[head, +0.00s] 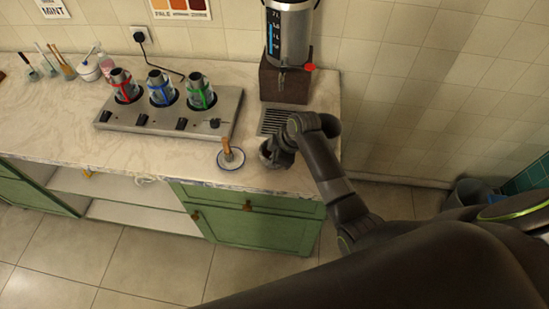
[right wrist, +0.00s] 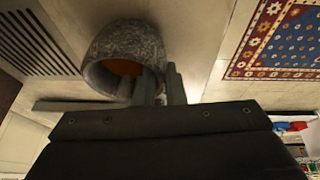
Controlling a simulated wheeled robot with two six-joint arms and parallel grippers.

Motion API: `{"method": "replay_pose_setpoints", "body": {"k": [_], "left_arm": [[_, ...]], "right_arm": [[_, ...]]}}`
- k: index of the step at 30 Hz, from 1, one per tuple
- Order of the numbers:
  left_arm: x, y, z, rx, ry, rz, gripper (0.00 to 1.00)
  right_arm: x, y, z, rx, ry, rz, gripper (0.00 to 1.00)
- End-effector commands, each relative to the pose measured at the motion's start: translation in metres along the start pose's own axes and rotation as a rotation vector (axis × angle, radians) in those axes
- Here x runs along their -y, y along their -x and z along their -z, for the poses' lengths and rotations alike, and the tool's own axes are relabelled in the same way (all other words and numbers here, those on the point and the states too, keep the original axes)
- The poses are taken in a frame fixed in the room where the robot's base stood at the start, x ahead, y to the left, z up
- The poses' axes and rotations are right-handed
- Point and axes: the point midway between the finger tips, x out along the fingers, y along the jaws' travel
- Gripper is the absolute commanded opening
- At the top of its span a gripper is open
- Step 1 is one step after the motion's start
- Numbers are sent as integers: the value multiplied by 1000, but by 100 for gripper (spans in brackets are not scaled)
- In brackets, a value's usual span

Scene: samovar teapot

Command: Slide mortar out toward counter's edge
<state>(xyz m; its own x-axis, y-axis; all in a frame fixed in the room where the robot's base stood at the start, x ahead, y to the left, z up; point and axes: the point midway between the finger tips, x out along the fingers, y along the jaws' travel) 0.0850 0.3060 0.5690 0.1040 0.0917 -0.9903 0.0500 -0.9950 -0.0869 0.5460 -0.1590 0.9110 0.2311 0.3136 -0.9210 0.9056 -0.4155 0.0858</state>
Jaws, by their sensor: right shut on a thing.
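The mortar (right wrist: 127,50) is a dark grey speckled stone bowl with a reddish-brown inside. In the right wrist view its mouth faces my right gripper (right wrist: 161,85). One finger is at the inner side of the rim and the other is outside, so the gripper is shut on the mortar's wall. In the head view the mortar (head: 265,155) stands on the pale counter (head: 180,155), near its front edge and in front of the drip grille (head: 272,122). My right gripper and wrist partly cover it there. My left gripper is not in view.
A small plate (head: 231,160) with a wooden-handled item stands left of the mortar. Behind it is a metal burner stand (head: 205,123) with several pots. The tall dispenser (head: 288,40) stands on a dark block behind the grille. Green cabinets (head: 250,222) are below.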

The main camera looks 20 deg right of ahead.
Motion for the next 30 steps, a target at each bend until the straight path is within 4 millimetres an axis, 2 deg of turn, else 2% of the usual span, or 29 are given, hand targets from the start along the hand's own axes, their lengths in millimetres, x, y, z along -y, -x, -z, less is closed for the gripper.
{"method": "replay_pose_setpoints", "body": {"k": [8,9,15,25,30], "left_arm": [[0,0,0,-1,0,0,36],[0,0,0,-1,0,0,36],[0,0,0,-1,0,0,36],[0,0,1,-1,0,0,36],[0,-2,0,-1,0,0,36]], "right_arm": [[0,0,1,-2,1,-1,0],[0,0,1,-2,1,-1,13],[0,0,1,-2,1,-1,36],[-1,3,1,-2,1,-2,36],[-1,20,1,-3,2,-4,36]]}}
